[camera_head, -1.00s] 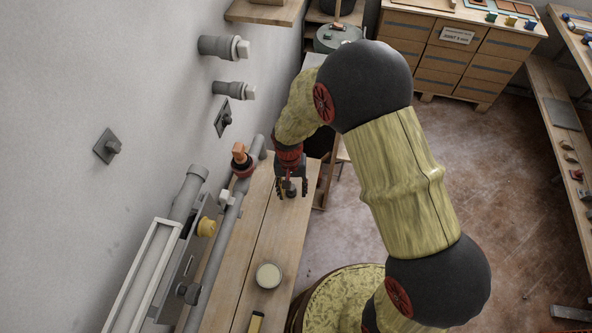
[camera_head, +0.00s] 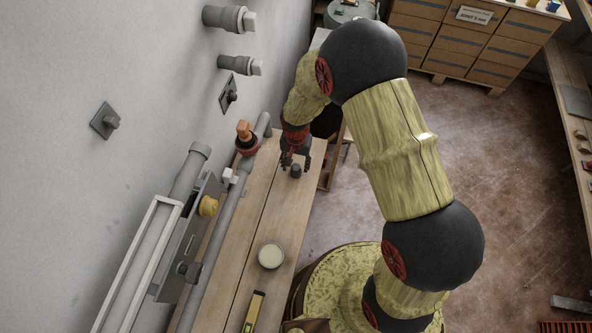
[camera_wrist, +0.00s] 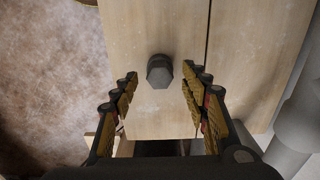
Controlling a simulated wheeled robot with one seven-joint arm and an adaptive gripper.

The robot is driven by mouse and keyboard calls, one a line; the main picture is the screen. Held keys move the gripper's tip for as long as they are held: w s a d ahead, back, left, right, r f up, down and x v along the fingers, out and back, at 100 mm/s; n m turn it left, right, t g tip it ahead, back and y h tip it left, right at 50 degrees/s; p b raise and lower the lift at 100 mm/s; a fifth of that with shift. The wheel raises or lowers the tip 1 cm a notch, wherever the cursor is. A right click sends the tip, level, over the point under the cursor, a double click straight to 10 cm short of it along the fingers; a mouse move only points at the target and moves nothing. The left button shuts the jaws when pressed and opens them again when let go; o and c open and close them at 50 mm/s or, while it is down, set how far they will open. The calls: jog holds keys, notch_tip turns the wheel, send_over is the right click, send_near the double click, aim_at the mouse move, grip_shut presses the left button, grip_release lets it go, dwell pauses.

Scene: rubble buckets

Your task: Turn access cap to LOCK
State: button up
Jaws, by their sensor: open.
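A dark grey cap-like piece with a faceted top (camera_wrist: 159,71) stands on the wooden bench near its far end. It also shows in the head view (camera_head: 296,170). My gripper (camera_wrist: 159,78) is open, with a finger on each side of the piece and clear gaps between. In the head view my gripper (camera_head: 296,162) is just behind the piece. I cannot tell whether this piece is the access cap. Two grey capped pipe stubs with pale square ends, an upper one (camera_head: 226,18) and a lower one (camera_head: 238,65), stick out of the wall. No LOCK mark is legible.
The wooden bench (camera_head: 235,262) runs along the wall, with a round pale-topped tin (camera_head: 271,256) and a yellow level (camera_head: 254,312) on it. Open floor is to the right.

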notch_tip(320, 180, down, 2)
jog(key=shift+f, duration=0.1)
jog(key=shift+c, duration=0.2)
jog(key=c, duration=1.1)
jog(key=shift+r, duration=0.2)
jog(key=shift+r, duration=0.65)
jog(key=s+r+p, duration=0.1)
jog(key=s+r, duration=0.2)
jog(key=s, duration=0.1)
jog(key=s+r+p, duration=0.1)
jog(key=s+r, duration=0.3)
jog(key=s, duration=0.1)
jog(key=s+r+p, duration=0.1)
jog(key=s+r, duration=0.3)
jog(key=s, duration=0.1)
jog(key=shift+d+r+p, duration=0.2)
jog(key=shift+r+p, duration=0.05)
jog(key=shift+p, duration=0.15)
